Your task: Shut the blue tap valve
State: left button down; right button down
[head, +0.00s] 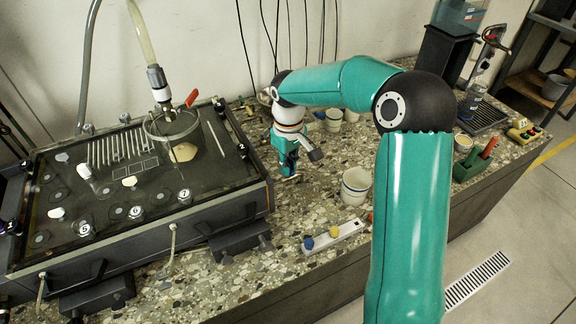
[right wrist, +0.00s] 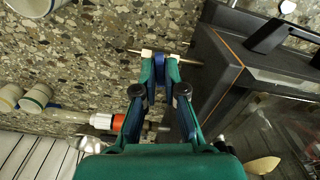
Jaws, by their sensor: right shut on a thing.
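My right gripper (head: 288,168) is low beside the right side of the tank, above the pebbled counter. In the right wrist view my right gripper (right wrist: 161,68) is shut on a small blue piece, which appears to be the handle of the blue tap valve (right wrist: 160,60). A thin metal pipe with a white fitting runs across at the fingertips, next to the dark tank wall. In the head view my gripper hides the valve. How far the handle is turned cannot be told. My left gripper is not in view.
The dark tank (head: 140,180) with numbered fittings fills the left. A white strip with a blue and a yellow knob (head: 333,238) lies in front. White cups (head: 356,186) stand to the right. A green holder (head: 473,165) is farther right.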

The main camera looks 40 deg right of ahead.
jog(key=shift+w+d+r+m, duration=0.1)
jog(key=shift+r+m, duration=0.05)
jog(key=shift+m, duration=1.25)
jog(key=c, duration=1.3)
grip_release()
notch_tip(320, 180, up, 7)
jog(key=p, duration=0.5)
